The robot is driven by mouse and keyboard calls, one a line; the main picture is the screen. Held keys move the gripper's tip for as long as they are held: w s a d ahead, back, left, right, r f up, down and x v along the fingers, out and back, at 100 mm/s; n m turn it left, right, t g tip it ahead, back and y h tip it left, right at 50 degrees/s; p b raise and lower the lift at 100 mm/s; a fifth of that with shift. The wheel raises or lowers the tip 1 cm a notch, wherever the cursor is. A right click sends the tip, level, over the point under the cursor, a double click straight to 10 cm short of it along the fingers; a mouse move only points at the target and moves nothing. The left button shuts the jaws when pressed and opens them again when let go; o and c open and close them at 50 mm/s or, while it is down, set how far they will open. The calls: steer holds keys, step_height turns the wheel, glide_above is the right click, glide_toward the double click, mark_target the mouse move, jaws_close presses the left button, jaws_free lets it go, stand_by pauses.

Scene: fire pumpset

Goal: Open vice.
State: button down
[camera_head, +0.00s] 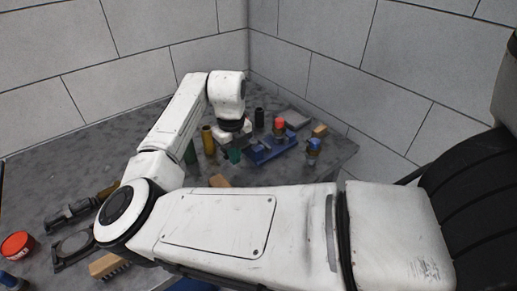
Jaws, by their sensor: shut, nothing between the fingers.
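A blue object (272,149), which looks like the vice, sits on the grey worktable near its far right corner. It is small here, and I cannot tell how far apart its jaws are. My gripper (233,142) is at the end of my white arm, just left of the blue object. It points down, is shut and holds nothing. The fingertips are small and partly lost among the items around them. I cannot tell whether it touches anything.
Green and brown cylinders (207,139) stand close left of my gripper. A red-topped item (279,125) and a blue-and-orange item (313,147) stand by the blue object. A red tin (17,245), a brush (108,265) and dark tools lie at left. Block walls (330,80) close the back.

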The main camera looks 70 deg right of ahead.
steer(key=shift+s, duration=0.25)
stand_by(0.5)
steer(key=shift+s+a+p, duration=0.2)
steer(key=shift+s+p, duration=0.15)
steer(key=shift+s, duration=0.2)
step_height(320, 180, up, 7)
steer(key=p, duration=0.5)
stand_by(0.7)
